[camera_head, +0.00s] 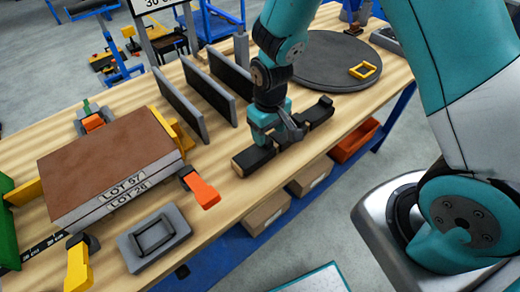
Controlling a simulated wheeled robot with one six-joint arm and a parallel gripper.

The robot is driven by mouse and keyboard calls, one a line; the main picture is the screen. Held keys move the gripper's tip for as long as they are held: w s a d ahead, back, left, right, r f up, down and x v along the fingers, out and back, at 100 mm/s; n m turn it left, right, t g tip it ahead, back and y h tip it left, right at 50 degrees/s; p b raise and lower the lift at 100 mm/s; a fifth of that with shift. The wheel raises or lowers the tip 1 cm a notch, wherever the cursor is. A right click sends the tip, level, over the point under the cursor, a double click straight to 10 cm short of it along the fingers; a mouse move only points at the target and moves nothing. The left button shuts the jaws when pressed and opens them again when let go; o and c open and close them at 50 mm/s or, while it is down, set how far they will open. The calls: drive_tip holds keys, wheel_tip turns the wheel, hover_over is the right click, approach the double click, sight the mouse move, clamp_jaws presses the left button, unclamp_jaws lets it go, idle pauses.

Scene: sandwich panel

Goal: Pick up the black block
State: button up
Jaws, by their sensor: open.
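A long black block (252,160) lies on the wooden table near its front edge, right of the brown-topped panel. My gripper (280,135) is over it from above, with its fingers pointing down around or just beside the block's middle. The jaws are open. The fingers and wrist hide part of the block, so I cannot tell whether they touch it. A dark piece with a raised end (320,110) continues in line behind the gripper; whether it is the same body is unclear.
A brown-topped panel (110,160) labelled LOT 57 sits clamped at left, with orange (202,190) and yellow handles near it. A grey tray (152,238) is in front. Upright dark plates (208,95) stand behind the block. A round grey disc (330,60) bears a yellow frame (364,70).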

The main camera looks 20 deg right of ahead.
sight(268, 141)
drive_tip(key=shift+f, duration=1.7)
drive_tip(key=c, duration=1)
drive_tip(key=shift+r, duration=0.1)
